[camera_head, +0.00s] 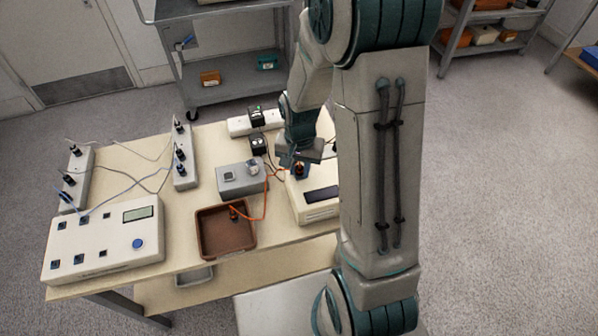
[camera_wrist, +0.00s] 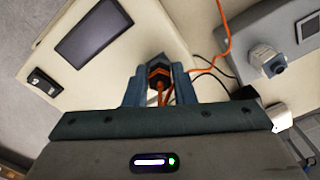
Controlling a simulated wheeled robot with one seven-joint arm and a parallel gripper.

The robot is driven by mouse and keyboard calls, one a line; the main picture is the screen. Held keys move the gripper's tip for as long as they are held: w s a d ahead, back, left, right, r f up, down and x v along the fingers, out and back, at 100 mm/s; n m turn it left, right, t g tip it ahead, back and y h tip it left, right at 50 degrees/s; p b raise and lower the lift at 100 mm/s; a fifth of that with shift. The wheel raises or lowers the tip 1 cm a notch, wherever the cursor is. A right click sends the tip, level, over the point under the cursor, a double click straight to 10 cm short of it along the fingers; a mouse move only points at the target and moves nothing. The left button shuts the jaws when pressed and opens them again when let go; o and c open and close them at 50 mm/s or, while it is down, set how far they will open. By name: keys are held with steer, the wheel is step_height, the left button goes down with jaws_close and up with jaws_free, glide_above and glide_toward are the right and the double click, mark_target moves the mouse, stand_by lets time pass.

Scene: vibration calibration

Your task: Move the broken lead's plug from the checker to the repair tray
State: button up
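The checker (camera_head: 318,206) is a cream box with a dark display, at the right of the table and partly behind my arm; it also shows in the wrist view (camera_wrist: 140,35). The broken lead's plug (camera_wrist: 158,72) is dark with an orange cable and sits between my gripper's (camera_wrist: 159,88) two teal fingers. The fingers press against its sides with no clear gap. In the head view my gripper (camera_head: 300,162) is over the checker's back part. Whether the plug is still seated is hidden. The repair tray (camera_head: 205,248) is brown, left of the checker, with the orange lead's other end inside.
A grey box (camera_head: 234,187) with a round socket stands behind the tray. A white box with a display (camera_head: 100,240) is at front left. Socket strips (camera_head: 183,160) and thin grey leads lie behind it. A white strip (camera_head: 240,127) with black adapters is at the back.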

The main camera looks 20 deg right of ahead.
jaws_close()
steer(key=shift+n, duration=2)
steer(key=n, duration=0.4)
steer(key=shift+p, duration=0.4)
steer(key=shift+n+p, duration=0.6)
steer(key=shift+n, duration=1.4)
steer(key=shift+n, duration=0.3)
steer(key=shift+n+p, duration=0.4)
steer(key=shift+n, duration=0.2)
